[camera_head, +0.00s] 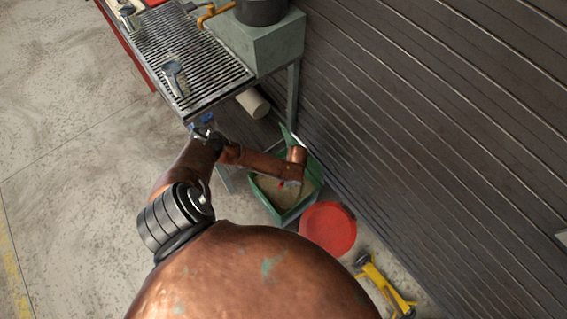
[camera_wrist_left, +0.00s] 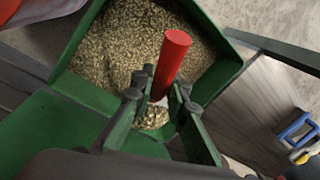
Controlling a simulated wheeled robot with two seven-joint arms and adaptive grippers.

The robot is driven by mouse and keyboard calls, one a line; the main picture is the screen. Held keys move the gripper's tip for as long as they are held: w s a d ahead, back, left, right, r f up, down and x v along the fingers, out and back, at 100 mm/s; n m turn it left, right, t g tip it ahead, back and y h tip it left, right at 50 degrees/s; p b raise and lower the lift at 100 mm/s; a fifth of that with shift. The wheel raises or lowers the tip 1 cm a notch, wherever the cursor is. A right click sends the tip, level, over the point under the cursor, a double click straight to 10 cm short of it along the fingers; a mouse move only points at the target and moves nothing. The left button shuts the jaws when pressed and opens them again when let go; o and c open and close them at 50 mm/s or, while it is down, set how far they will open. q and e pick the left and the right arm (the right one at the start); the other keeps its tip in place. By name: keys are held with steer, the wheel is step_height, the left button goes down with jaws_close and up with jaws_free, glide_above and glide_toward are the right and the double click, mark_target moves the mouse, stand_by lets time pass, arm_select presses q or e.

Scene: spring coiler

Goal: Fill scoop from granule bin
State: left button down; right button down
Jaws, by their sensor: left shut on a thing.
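A green granule bin (camera_head: 262,196) stands on the floor below the bench, holding tan granules (camera_head: 288,192). In the left wrist view, the bin's green wall (camera_wrist_left: 78,35) surrounds speckled granules (camera_wrist_left: 130,45). My left gripper (camera_wrist_left: 160,92) is over the bin, its dark fingers shut on the scoop. The scoop's red cylindrical handle (camera_wrist_left: 172,58) stands up between the fingers, leaning right. Below it, a pale edge and a small patch of granules show; fingers hide most of the scoop's bowl. My right gripper is not in view.
A bench with a slatted top (camera_head: 190,50) stands up and left of the bin. A ribbed dark wall (camera_head: 430,130) runs along the right. A round red disc (camera_head: 328,228) and a yellow object (camera_head: 378,283) are near the bin. Open floor (camera_head: 60,150) lies left.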

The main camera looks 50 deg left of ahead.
arm_select(q)
steer(key=shift+r+t+p, duration=0.2)
steer(key=shift+t+p, duration=0.1)
steer(key=shift+p, duration=0.2)
steer(key=shift+r+t+y+p, duration=0.2)
steer(key=shift+t+y+p, duration=0.15)
steer(key=shift+p, duration=0.25)
steer(key=shift+s, duration=0.15)
steer(key=shift+r+t+y+p, duration=0.25)
steer(key=shift+r+t+p, duration=0.1)
steer(key=shift+t+p, duration=0.6)
steer(key=shift+t+y, duration=0.3)
steer(key=shift+t, duration=0.1)
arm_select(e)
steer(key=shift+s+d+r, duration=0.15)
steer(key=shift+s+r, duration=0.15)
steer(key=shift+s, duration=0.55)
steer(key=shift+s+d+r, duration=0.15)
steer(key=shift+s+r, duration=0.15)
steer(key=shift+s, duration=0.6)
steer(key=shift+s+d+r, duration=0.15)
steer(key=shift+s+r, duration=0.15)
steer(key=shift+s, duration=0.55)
arm_select(q)
steer(key=shift+r, duration=0.1)
